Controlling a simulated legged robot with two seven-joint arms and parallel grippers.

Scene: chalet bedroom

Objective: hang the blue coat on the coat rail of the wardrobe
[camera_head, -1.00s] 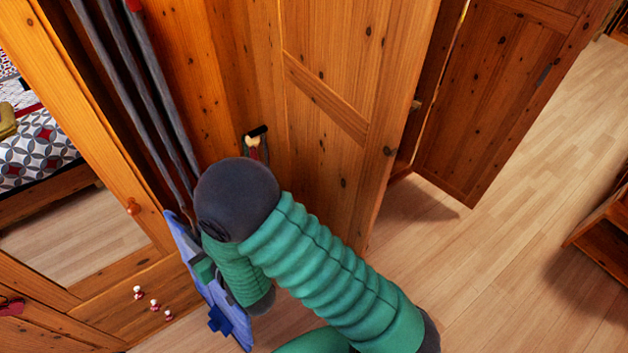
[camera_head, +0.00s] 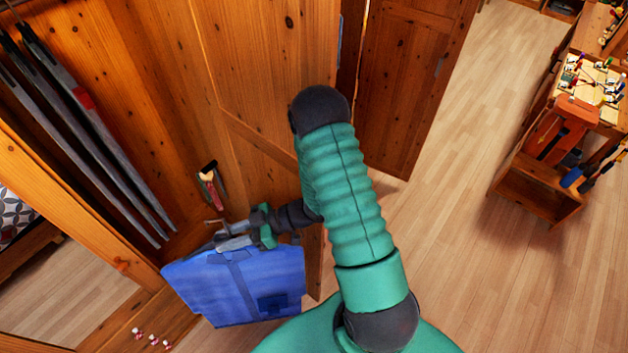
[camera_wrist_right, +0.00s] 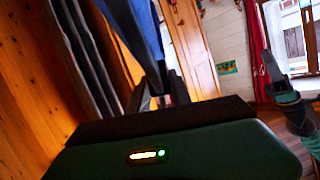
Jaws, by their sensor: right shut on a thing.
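The blue coat (camera_head: 235,288) hangs below my right gripper (camera_head: 228,240) in the head view, in front of the wooden wardrobe (camera_head: 245,60). The right gripper is shut at the coat's top, near a small metal hook. In the right wrist view the coat (camera_wrist_right: 139,35) shows as a blue strip above the fingers (camera_wrist_right: 160,98). The coat rail is not clearly visible. A dark, green-sleeved part at the right of the wrist view looks like my left gripper (camera_wrist_right: 272,72); its jaws are unclear.
A wardrobe door (camera_head: 410,90) stands open behind my right arm. A small red-and-dark item (camera_head: 211,185) is against the wardrobe panel. A wooden shelf unit (camera_head: 535,190) with small toys stands at the right. The floor between is clear.

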